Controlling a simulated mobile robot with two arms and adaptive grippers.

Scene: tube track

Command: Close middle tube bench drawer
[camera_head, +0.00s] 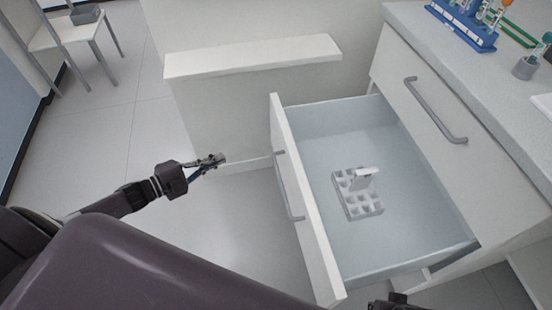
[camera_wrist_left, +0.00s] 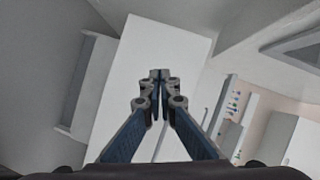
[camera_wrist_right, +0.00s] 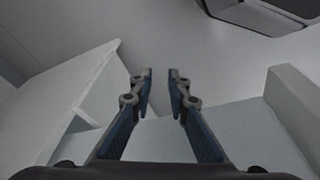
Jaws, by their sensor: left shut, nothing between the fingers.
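The tube bench drawer (camera_head: 308,215) stands pulled far out, its white front facing left with a grey handle (camera_head: 289,188). Inside the drawer a small pale rack (camera_head: 357,196) lies on the floor with a white piece on it. My left gripper (camera_head: 220,159) is left of the drawer front, apart from it, and shut with nothing held; its closed fingers also show in the left wrist view (camera_wrist_left: 160,75). My right gripper (camera_wrist_right: 161,75) is open and empty in the right wrist view. Only a dark bit of that arm shows at the bottom of the head view, by the drawer's near corner.
A closed drawer (camera_head: 430,125) with a grey handle sits above the open one. The bench top (camera_head: 480,60) carries a blue tube rack (camera_head: 462,27) and a grey holder (camera_head: 525,68). A white ledge (camera_head: 250,58) stands behind the left gripper. The floor (camera_head: 110,130) at left is clear.

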